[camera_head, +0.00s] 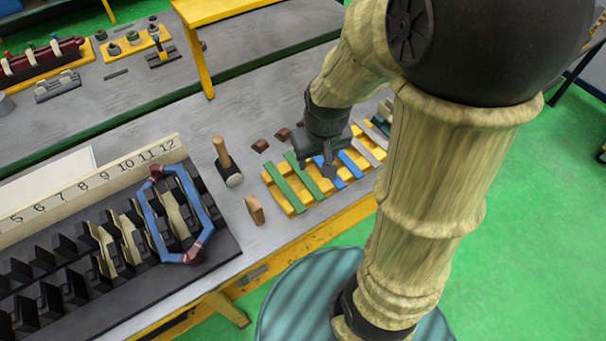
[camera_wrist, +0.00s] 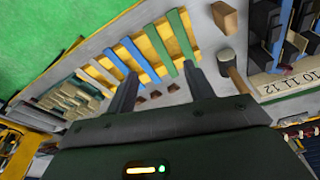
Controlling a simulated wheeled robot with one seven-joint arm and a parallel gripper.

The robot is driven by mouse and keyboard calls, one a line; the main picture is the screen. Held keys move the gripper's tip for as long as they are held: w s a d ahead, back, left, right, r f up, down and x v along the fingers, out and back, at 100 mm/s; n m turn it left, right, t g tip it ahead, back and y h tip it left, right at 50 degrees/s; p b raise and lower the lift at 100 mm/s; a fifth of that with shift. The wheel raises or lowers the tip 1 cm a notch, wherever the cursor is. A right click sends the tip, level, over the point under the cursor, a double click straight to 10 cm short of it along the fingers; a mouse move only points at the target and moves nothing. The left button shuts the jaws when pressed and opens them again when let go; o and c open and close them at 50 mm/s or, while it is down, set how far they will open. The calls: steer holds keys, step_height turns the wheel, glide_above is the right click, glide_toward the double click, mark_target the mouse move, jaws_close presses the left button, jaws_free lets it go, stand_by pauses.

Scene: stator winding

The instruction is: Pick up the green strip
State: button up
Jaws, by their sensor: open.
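Two green strips lie side by side on the yellow rack (camera_head: 296,205), at its left end in the head view: an outer green strip (camera_head: 282,184) and an inner green strip (camera_head: 302,177). In the wrist view the inner green strip (camera_wrist: 158,50) points between my fingers, and the outer green strip (camera_wrist: 179,32) runs behind the right finger. My gripper (camera_head: 318,167) is above the rack near the green and blue strips, pointing down. Its fingers (camera_wrist: 160,70) are apart with nothing held between them.
Blue strips (camera_head: 350,164) and pale strips (camera_head: 369,146) lie further right on the rack. A wooden-handled hammer (camera_head: 223,153), a wooden block (camera_head: 254,210) and small brown blocks (camera_head: 260,146) are close by. The numbered black slot holder (camera_head: 105,285) stands at left.

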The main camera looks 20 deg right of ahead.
steer(key=w+f+n+g, duration=0.2)
steer(key=w, duration=0.9)
steer(key=shift+w+d+f+n, duration=0.2)
steer(key=shift+w+f+n, duration=0.1)
steer(key=shift+w+f, duration=0.1)
steer(key=p, duration=0.3)
glide_above(302, 173)
steer(key=f, duration=1.2)
steer(key=shift+d+f, duration=0.1)
steer(key=shift+d, duration=0.2)
steer(key=shift+a+f+p, duration=0.15)
steer(key=shift+f+p, duration=0.5)
steer(key=shift+f, duration=0.3)
steer(key=shift+a+f+p, duration=0.1)
steer(key=shift+f+p, duration=0.5)
steer(key=shift+f, duration=1.05)
